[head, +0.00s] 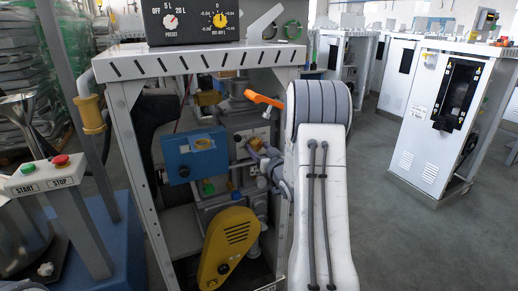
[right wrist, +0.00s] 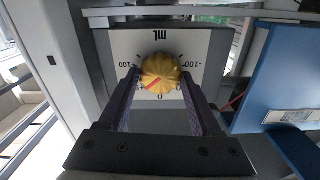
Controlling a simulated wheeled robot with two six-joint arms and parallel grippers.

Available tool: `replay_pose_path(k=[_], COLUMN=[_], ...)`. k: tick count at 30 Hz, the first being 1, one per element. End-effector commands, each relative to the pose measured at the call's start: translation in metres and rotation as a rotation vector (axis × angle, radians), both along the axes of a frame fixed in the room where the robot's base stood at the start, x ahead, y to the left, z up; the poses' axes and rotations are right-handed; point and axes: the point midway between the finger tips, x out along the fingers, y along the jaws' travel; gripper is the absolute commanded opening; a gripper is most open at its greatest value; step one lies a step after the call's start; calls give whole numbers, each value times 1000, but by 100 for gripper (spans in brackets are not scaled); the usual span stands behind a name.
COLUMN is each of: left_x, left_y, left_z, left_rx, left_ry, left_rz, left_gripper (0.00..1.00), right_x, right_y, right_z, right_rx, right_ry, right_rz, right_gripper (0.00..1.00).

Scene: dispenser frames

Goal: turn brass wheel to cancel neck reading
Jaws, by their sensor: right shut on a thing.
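The brass wheel (right wrist: 161,72) is a ribbed knob on a white dial plate (right wrist: 118,46) in the right wrist view. The plate reads mL, with 100, 0 and -100 marks, upside down in this view. A red line on the wheel slants towards the lower left, off the 0 at the bottom. My right gripper (right wrist: 160,80) has its dark fingers on both sides of the wheel, shut on it. In the head view this gripper (head: 259,152) reaches into the frame and largely hides the wheel. My left gripper is out of view.
Inside are a blue box (head: 193,158) and a yellow cover (head: 229,245); an orange lever (head: 264,101) sticks out. A START/STOP panel (head: 46,174) stands left.

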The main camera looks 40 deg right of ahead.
Motion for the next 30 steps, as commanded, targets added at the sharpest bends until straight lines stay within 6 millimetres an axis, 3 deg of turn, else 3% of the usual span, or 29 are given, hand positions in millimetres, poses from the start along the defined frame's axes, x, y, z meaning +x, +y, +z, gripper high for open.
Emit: replay_pose_path(k=[8,9,11,23,30], left_x=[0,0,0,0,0], left_y=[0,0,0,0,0], left_z=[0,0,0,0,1], left_rx=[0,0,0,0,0], left_ry=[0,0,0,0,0], left_rz=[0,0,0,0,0], left_gripper=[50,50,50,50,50], right_x=[-1,-1,-1,-6,-46], right_y=[0,0,0,1,10], right_z=[-2,-2,-2,0,-1], right_rx=[3,3,2,1,1], right_ry=[4,4,4,2,3], right_rz=[-2,-2,-1,-2,-5], right_gripper=[10,73,95,95,95])
